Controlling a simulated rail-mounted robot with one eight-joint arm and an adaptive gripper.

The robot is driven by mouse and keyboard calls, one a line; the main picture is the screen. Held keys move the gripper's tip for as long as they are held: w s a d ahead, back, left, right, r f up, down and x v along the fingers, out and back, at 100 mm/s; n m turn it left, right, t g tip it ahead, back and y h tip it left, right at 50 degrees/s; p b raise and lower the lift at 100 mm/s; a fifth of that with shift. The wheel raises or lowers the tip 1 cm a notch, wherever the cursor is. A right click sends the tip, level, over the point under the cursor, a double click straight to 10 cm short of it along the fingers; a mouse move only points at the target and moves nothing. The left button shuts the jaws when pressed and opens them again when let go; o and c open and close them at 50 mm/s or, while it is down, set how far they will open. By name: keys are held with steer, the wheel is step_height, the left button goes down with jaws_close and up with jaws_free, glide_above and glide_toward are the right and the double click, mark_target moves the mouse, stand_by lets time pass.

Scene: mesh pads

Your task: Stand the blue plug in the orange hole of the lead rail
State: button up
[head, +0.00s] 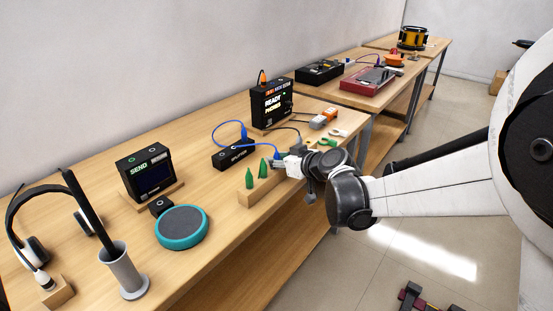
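The lead rail (250,199) is a low wooden block near the front edge of the bench. Two green cone-shaped plugs (249,179) stand on its left part. The blue plug (276,155) is a small blue shape at the end of a blue cable (256,142), just above the rail's far right part. My gripper (280,164) reaches in from the right, right at the blue plug. The fingers are too small and overlapped to tell whether they hold it. The orange hole cannot be made out; my gripper and wrist cover the rail's right end.
A black box (232,155) with the blue cable stands behind the rail. A black READY PHONES unit (271,103) is behind right, a SEND unit (150,175) left. A teal round pad (181,227), grey cup (123,272) and headphones (32,248) occupy the left bench.

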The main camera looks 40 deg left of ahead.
steer(key=shift+o, duration=1.2)
steer(key=v, duration=1.2)
